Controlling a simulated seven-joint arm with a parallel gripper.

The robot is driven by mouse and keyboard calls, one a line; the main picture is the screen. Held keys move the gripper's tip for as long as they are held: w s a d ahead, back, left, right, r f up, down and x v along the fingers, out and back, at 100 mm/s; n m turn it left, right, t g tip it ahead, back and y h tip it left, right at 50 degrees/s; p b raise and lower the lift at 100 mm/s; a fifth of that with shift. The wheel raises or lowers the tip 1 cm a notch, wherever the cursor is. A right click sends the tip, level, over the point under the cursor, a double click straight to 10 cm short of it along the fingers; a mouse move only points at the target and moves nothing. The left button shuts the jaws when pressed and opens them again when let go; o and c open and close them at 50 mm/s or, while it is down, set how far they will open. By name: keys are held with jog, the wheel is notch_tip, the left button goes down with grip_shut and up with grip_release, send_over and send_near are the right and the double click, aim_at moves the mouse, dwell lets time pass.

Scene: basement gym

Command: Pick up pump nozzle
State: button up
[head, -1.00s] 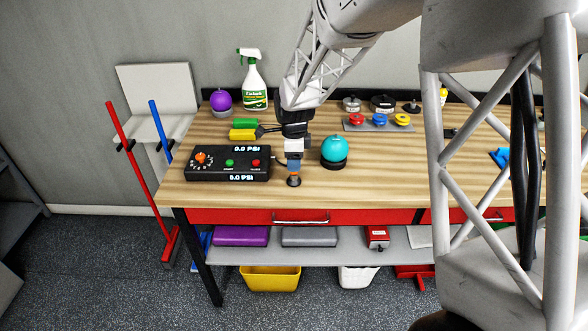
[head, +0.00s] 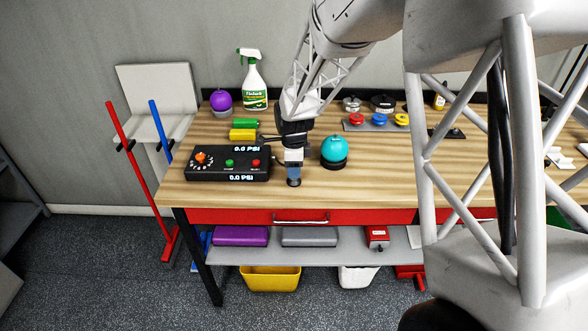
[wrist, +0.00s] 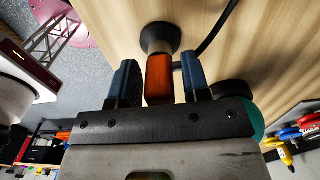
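The pump nozzle (wrist: 159,78) is an orange block on a dark flared cone, on the wood bench top in the wrist view. A black hose runs away from near the cone. My gripper (wrist: 159,72) is open, with one blue finger on each side of the orange part and a small gap on both sides. In the head view my gripper (head: 293,178) points down near the bench's front edge, between the control box and the teal ball, and mostly hides the nozzle.
The black control box (head: 228,172) with 0.0 PSI displays is close on the left. The teal ball (head: 334,150) on a dark base is close on the right. Green and yellow blocks (head: 243,135), a spray bottle (head: 254,85) and a purple ball (head: 221,100) stand behind.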

jog(key=c, duration=0.7)
jog(key=shift+r, duration=0.2)
jog(key=shift+r, duration=0.6)
notch_tip(320, 180, up, 2)
jog(key=shift+r, duration=0.1)
jog(key=s+d, duration=0.1)
jog(key=s, duration=0.4)
jog(key=s+d, duration=0.1)
jog(key=s, duration=0.4)
jog(key=s+d+r, duration=0.1)
jog(key=s+d, duration=0.1)
jog(key=s, duration=0.3)
jog(key=shift+s+r, duration=0.1)
jog(key=shift+s, duration=0.15)
jog(key=shift+r, duration=0.2)
jog(key=shift+r, duration=2.05)
